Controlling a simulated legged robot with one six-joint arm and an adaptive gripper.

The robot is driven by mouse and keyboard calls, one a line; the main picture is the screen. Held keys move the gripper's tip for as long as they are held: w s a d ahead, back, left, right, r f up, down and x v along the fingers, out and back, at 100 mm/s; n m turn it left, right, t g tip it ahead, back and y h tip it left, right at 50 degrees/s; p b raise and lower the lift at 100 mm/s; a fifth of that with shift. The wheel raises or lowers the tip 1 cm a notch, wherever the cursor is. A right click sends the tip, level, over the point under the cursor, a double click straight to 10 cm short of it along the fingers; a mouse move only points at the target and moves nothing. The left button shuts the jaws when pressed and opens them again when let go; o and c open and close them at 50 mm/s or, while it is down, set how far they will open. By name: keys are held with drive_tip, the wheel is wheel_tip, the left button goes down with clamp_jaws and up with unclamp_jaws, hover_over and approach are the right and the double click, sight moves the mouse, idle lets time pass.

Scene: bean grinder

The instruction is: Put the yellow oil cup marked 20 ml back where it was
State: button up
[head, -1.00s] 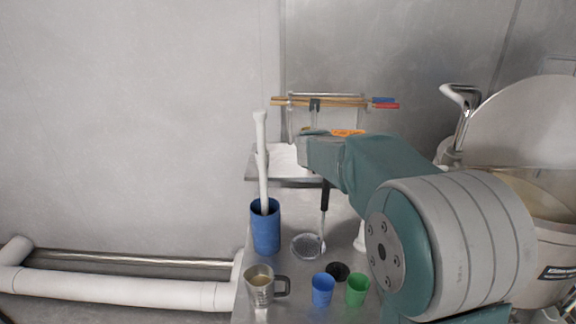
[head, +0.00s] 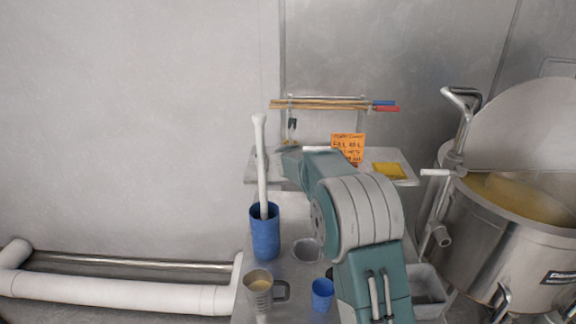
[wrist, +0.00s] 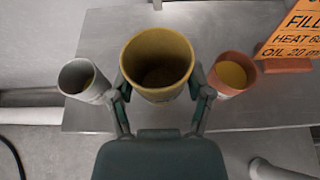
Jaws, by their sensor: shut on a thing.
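The yellow cup (wrist: 157,62) is between the two fingers of my gripper (wrist: 160,82) in the wrist view, which is shut on it. I look down into its open top; it appears roughly upright. No 20 ml marking is readable on it. Whether the yellow cup touches the shelf (wrist: 105,35) below cannot be told. In the head view my arm reaches to the shelf's left part and hides the cup.
An orange card (head: 348,146) stands on the shelf, with a yellow pad (head: 388,170) right of it. A rack with sticks (head: 330,104) is behind. A blue holder (head: 265,232), metal mug (head: 260,290) and blue cup (head: 322,293) stand in front. A large pot (head: 520,235) is right.

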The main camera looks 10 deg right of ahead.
drive_tip(key=shift+w+a+f, duration=0.25)
drive_tip(key=shift+w+f, duration=0.65)
drive_tip(key=shift+f, duration=1.7)
drive_tip(key=o, duration=1)
drive_tip(key=shift+f, duration=0.1)
drive_tip(key=shift+o, duration=0.2)
drive_tip(key=v, duration=1.2)
